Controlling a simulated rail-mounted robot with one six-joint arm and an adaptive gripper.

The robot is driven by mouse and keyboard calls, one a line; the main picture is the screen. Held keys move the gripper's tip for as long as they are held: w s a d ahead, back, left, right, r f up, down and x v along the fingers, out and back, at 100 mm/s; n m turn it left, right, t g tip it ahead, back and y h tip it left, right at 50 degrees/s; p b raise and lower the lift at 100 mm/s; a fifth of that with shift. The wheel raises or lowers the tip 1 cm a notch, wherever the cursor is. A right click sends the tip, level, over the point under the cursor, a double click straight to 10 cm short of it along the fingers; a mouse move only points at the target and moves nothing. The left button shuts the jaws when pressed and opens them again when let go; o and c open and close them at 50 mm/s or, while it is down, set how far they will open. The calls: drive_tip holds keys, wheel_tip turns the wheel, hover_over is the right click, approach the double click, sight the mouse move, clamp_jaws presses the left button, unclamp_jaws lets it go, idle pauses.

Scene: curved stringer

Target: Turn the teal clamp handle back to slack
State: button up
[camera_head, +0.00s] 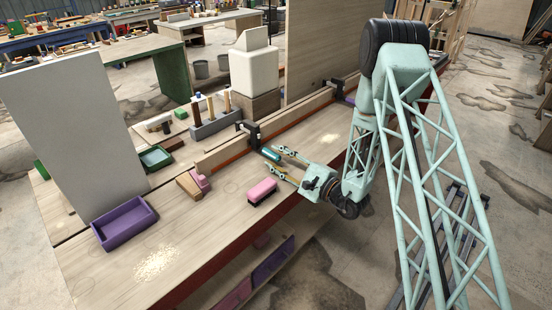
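The teal clamp handle (271,154) sticks out toward the front of the workbench. It belongs to the nearer black clamp (251,134), which sits on the long wooden stringer (222,152). My gripper (276,159) comes in from the right, low over the bench's front edge. Its two fingers are spread, with their tips close to the handle's near end. Whether the handle lies between the tips or just short of them, and whether they touch it, I cannot tell. The handle's exact turn angle is too small to read.
A pink-topped brush (262,191) lies in front of my gripper. A second clamp (340,86) sits farther along the stringer. A purple tray (125,223), wooden wedge (189,186) and tall grey panel (75,130) stand left. A large wooden board (320,45) rises behind.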

drive_tip(key=shift+s+d, duration=0.1)
idle(0.3)
drive_tip(key=v, duration=1)
drive_tip(key=shift+v, duration=0.85)
drive_tip(key=shift+r, duration=0.1)
